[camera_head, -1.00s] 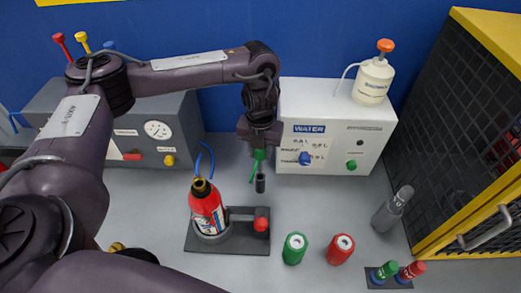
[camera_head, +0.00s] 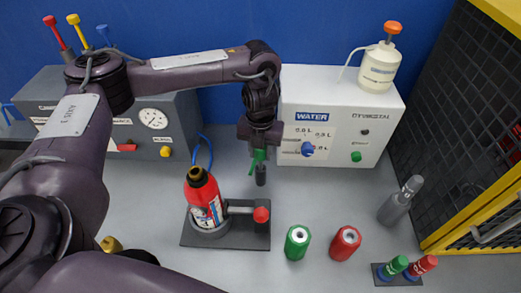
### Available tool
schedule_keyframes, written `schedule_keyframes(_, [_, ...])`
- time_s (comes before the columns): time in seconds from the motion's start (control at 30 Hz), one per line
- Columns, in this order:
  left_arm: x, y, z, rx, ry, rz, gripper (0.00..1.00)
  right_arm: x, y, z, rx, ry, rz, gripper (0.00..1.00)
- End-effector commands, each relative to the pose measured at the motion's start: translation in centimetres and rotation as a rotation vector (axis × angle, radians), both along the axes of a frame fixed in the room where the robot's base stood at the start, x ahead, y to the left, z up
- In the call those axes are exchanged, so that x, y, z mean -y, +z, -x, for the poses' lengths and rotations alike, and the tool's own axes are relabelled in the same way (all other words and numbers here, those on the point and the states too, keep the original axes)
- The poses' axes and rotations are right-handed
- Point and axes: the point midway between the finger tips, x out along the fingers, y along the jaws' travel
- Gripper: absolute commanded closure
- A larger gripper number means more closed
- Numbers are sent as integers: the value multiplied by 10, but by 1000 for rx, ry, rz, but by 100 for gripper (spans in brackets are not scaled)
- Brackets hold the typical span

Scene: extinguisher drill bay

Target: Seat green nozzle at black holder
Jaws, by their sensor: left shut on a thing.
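The green nozzle (camera_head: 256,161) is in my left gripper (camera_head: 257,152), which points down in front of the white water box. The gripper is shut on its upper part, and a thin green piece slants down to the left. My right gripper is not in view.
The white box (camera_head: 375,118) is close behind. A green can (camera_head: 297,242) and a red can (camera_head: 344,243) stand in front. A yellow-framed mesh cage (camera_head: 455,130) bounds the right.

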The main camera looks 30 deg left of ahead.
Motion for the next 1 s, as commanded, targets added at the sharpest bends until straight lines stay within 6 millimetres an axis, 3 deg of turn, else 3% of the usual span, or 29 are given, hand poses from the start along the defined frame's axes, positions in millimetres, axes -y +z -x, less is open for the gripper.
schedule_keyframes(0.57, [0, -30, 0, 1, 0, 0, 94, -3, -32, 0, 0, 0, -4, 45])
schedule_keyframes(1.0, [0, -49, 0, 1, -1, 0, 94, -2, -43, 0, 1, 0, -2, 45])
